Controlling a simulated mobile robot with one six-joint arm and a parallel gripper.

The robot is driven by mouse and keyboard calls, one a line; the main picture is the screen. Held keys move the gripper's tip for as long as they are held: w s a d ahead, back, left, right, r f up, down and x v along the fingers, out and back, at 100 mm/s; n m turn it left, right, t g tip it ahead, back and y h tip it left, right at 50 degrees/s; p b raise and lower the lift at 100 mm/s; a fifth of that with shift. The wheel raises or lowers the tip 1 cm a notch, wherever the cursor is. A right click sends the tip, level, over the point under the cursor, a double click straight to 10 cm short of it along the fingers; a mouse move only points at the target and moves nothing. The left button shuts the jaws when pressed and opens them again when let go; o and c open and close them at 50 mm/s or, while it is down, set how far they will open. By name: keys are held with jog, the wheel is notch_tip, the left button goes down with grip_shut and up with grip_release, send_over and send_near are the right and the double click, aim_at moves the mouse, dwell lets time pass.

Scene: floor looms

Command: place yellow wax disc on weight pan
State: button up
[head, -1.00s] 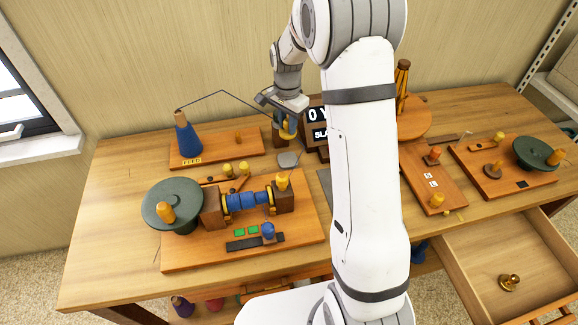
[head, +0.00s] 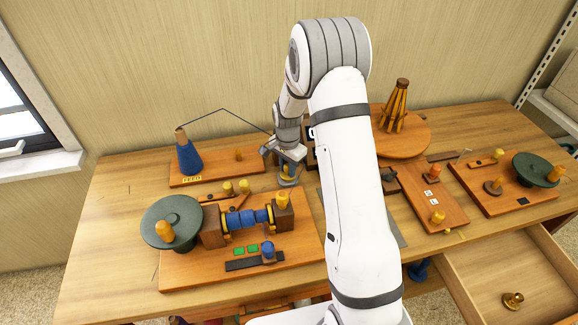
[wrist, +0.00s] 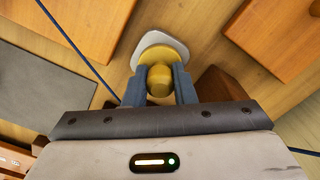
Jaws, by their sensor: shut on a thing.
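The yellow wax disc (wrist: 157,52) has a rounded knob. In the wrist view my gripper (wrist: 160,85) is shut on that knob, with a finger on each side. The small grey weight pan (wrist: 176,43) shows just beyond the disc, which overlaps much of it. In the head view my gripper (head: 287,168) is low over the pan (head: 288,183), with the disc between them. I cannot tell whether disc and pan touch.
A blue cone (head: 188,157) on a board stands left, with a thin line running to my gripper's area. A spool rig (head: 247,218) and green disc (head: 172,222) are in front. Dark block sides stand close to the gripper. An open drawer (head: 470,270) is at lower right.

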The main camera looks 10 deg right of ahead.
jog(key=o, duration=0.5)
jog(key=shift+f, duration=0.15)
jog(key=o, duration=0.5)
notch_tip(320, 180, up, 13)
jog(key=s+r+n, duration=0.3)
jog(key=s+r, duration=0.3)
jog(key=s, duration=0.1)
jog(key=s+r+n+t, duration=0.1)
jog(key=s+n, duration=0.1)
jog(key=s, duration=0.5)
jog(key=s+r+n+t, duration=0.1)
jog(key=s+r+n, duration=0.1)
jog(key=s, duration=0.5)
jog(key=s+r+n, duration=0.2)
jog(key=s+n, duration=0.1)
jog(key=s, duration=0.5)
jog(key=shift+d+n+t+b, duration=0.2)
jog(key=shift+n+t+b, duration=0.1)
jog(key=shift+n+t, duration=0.1)
